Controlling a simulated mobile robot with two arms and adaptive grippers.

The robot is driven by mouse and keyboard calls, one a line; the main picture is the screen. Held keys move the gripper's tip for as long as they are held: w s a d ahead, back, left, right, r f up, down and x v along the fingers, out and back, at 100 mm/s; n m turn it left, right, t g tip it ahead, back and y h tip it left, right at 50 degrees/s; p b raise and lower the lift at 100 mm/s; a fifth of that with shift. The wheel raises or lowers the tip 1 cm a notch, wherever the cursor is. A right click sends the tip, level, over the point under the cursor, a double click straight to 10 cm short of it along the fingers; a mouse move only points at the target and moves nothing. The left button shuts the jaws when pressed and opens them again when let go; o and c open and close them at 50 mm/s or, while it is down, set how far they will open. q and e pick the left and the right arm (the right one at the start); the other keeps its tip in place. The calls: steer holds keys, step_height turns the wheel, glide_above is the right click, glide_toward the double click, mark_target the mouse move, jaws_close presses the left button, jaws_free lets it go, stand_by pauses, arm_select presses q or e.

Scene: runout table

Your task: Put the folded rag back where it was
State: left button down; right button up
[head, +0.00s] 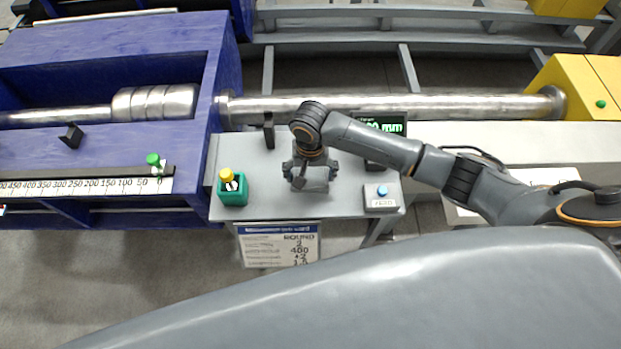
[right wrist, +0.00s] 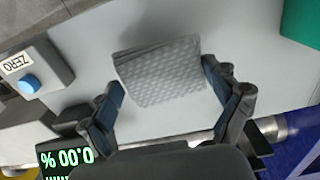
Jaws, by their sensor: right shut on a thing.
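The folded rag (right wrist: 158,75) is grey with a quilted pattern and lies between the fingers of my right gripper (right wrist: 168,92) in the right wrist view. My right gripper is shut on it. In the head view my right gripper (head: 311,175) points down over the middle of the light grey side table (head: 260,200), and the rag is mostly hidden by the fingers. I cannot tell whether the rag touches the table top. My left gripper is not in view.
A green holder with a yellow-topped bottle (head: 232,191) stands left on the table. A ZERO box with a blue button (head: 381,197) is at the right, and a green-lit display (head: 390,125) behind. A steel bar (head: 400,106) runs along the back. The table's front is clear.

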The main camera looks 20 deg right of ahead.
mark_target(310, 176)
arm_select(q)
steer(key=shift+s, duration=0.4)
arm_select(e)
steer(key=shift+f, duration=1.5)
steer(key=shift+f, duration=0.15)
steer(key=o, duration=0.9)
steer(key=shift+c, duration=0.2)
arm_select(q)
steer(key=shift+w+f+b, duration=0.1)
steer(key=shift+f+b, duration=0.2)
arm_select(e)
step_height(310, 176, up, 12)
steer(key=shift+r, duration=0.15)
